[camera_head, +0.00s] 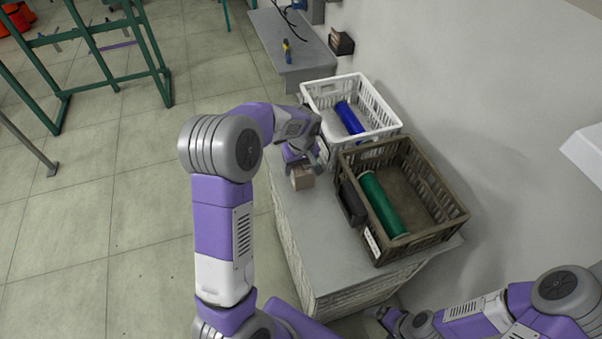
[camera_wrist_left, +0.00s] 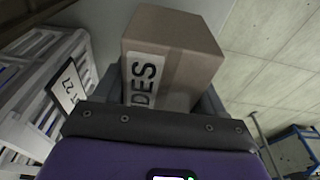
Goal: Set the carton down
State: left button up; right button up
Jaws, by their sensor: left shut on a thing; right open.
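A small brown carton (camera_head: 302,180) is at the left edge of the grey table (camera_head: 325,240). My left gripper (camera_head: 303,166) is shut on it from above. I cannot tell whether the carton touches the tabletop. The left wrist view shows the carton (camera_wrist_left: 185,50) between the fingers, with a white label printed with black letters on one face. My right gripper (camera_head: 378,314) is low at the bottom, beside the table's near end, and only partly visible; it is open and holds nothing that I can see.
A white crate (camera_head: 386,107) with a blue bobbin (camera_head: 349,117) stands behind the carton. A brown crate (camera_head: 440,227) with a green bobbin (camera_head: 383,204) stands to the right, with a dark box (camera_head: 351,203) at its left side. The tabletop's front part is clear.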

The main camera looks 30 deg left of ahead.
pick_arm(q)
jog(key=shift+f+b, duration=0.3)
jog(key=shift+f, duration=1.15)
jog(key=shift+f, duration=0.1)
jog(key=o, duration=1.3)
jog(key=shift+c, duration=0.2)
jog(key=shift+r, duration=0.2)
jog(key=r+p, duration=0.1)
jog(key=r, duration=0.3)
jog(key=d+r+p, duration=0.1)
jog(key=r, duration=0.3)
jog(key=s+r+p, duration=0.1)
jog(key=r, duration=0.2)
jog(key=shift+d+r+p, duration=0.15)
jog(key=shift+r+p, duration=0.15)
jog(key=shift+r, duration=0.1)
